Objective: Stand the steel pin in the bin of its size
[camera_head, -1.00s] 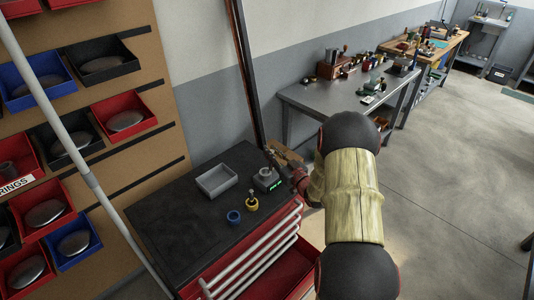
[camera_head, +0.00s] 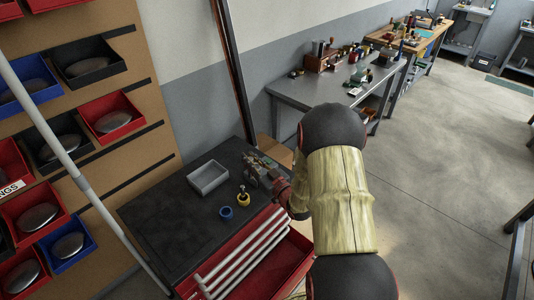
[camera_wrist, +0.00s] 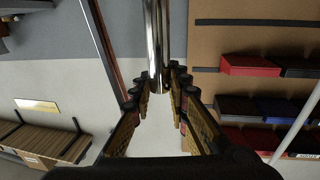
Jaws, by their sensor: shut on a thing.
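My gripper (camera_wrist: 158,88) is shut on a shiny steel pin (camera_wrist: 156,40) in the wrist view; the pin runs from between the fingertips out past the top edge. In the head view my gripper (camera_head: 260,172) is over the far right part of the black cabinet top (camera_head: 160,222), and the pin cannot be made out there. Red, black and blue bins hang on the board at left, among them a red bin (camera_head: 112,128) and a blue bin (camera_head: 68,255). The bins seen hold rounded grey things. One label ends in "NGS"; no size marking is readable.
A grey tray (camera_head: 208,186), a blue ring (camera_head: 227,213) and a yellow-based item (camera_head: 243,199) stand on the cabinet top. A red drawer (camera_head: 290,262) is open below. A pale pole (camera_head: 100,205) crosses in front of the bins. The cabinet's left part is clear.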

